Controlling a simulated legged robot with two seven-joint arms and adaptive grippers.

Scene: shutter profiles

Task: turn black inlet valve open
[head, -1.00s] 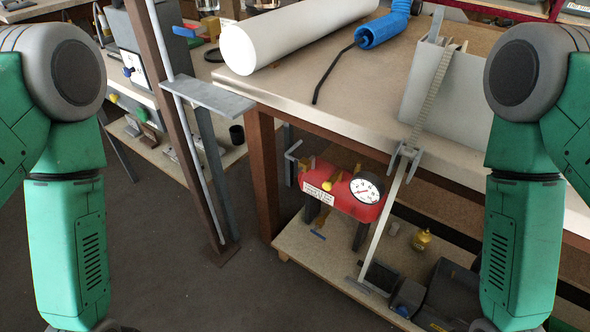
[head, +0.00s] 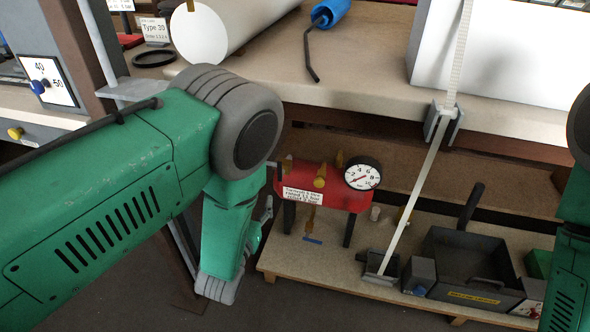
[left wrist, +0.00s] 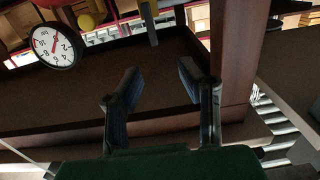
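A red manifold block (head: 322,190) with a white label, yellow knobs (head: 320,183) and a round gauge (head: 362,173) stands on dark legs on the low shelf. A dark fitting (head: 284,170) shows at its left end; I cannot tell whether it is the black inlet valve, and my left arm partly covers that side. My left gripper (head: 264,212) is just left of the block, mostly hidden behind my forearm. In the left wrist view the gripper (left wrist: 160,72) has its fingers apart and empty, with the gauge (left wrist: 56,45) at upper left. My right gripper is out of view.
The workbench (head: 380,98) overhangs the block and carries a white cylinder (head: 235,25) and a blue-handled tool (head: 328,12). A pale strap (head: 420,195) hangs right of the gauge. A dark bin (head: 470,265) sits on the shelf (head: 330,275) to the right.

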